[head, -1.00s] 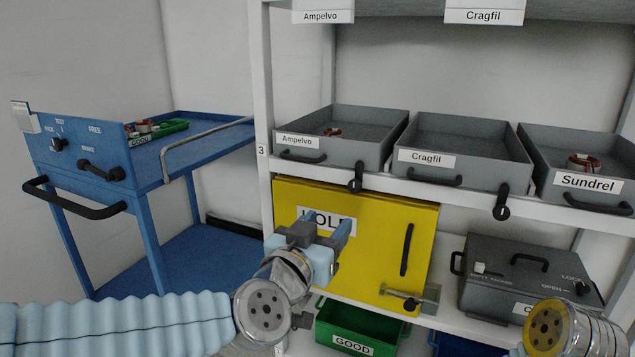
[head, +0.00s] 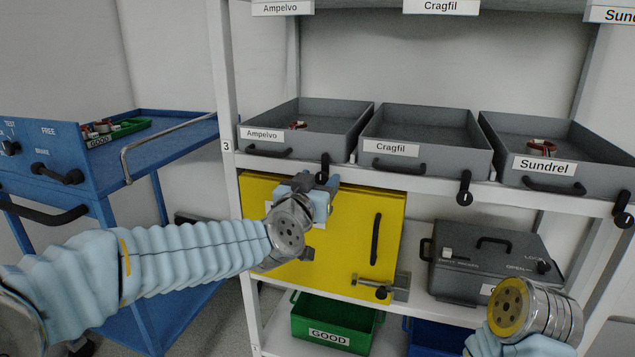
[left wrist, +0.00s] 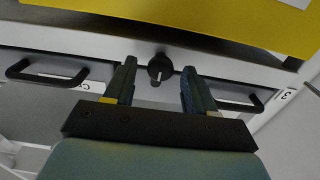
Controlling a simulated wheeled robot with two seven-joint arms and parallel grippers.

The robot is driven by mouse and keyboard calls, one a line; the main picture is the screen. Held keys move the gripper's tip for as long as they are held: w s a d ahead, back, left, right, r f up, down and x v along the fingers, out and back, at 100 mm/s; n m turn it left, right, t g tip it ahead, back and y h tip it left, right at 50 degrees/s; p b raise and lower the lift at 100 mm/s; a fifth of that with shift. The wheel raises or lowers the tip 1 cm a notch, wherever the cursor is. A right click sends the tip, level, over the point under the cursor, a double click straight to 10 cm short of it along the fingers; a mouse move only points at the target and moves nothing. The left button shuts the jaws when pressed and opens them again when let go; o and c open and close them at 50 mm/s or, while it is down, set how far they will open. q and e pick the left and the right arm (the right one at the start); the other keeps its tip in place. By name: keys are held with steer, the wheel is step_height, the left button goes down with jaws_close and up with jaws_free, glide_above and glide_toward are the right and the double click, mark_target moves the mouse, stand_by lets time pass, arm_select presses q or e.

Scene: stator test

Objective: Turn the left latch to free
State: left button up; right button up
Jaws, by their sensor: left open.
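The left latch (head: 323,166) is a small black knob on the shelf's front edge, between the Ampelvo tray (head: 337,147) and the Cragfil tray (head: 425,165). In the left wrist view, the latch (left wrist: 160,68) shows a white mark and sits between and beyond my open fingertips, apart from both. My left gripper (head: 325,181) is just below the latch in the head view, in front of the yellow door; it also shows open and empty in the left wrist view (left wrist: 158,78). My right wrist shows at the lower right, but its gripper is out of view.
A second black latch (head: 464,192) hangs between the Cragfil and Sundrel (head: 560,184) trays. Below are the yellow door (head: 345,240) with a black handle, a grey case (head: 485,265) and a green GOOD bin (head: 330,325). A blue cart (head: 180,140) stands left.

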arm_select(q)
steer(key=c, duration=1)
steer(key=shift+n, duration=0.3)
steer(key=n+b, duration=0.2)
steer(key=n, duration=0.1)
steer(key=shift+a+f, duration=0.1)
steer(key=n+b, duration=0.3)
steer(key=n, duration=0.3)
steer(key=shift+n, duration=0.4)
steer(key=n+b, duration=0.1)
steer(key=n, duration=0.3)
steer(key=shift+f+b, duration=0.1)
steer(key=shift+b, duration=0.3)
steer(key=shift+n+b, duration=0.55)
steer(key=shift+n, duration=1.15)
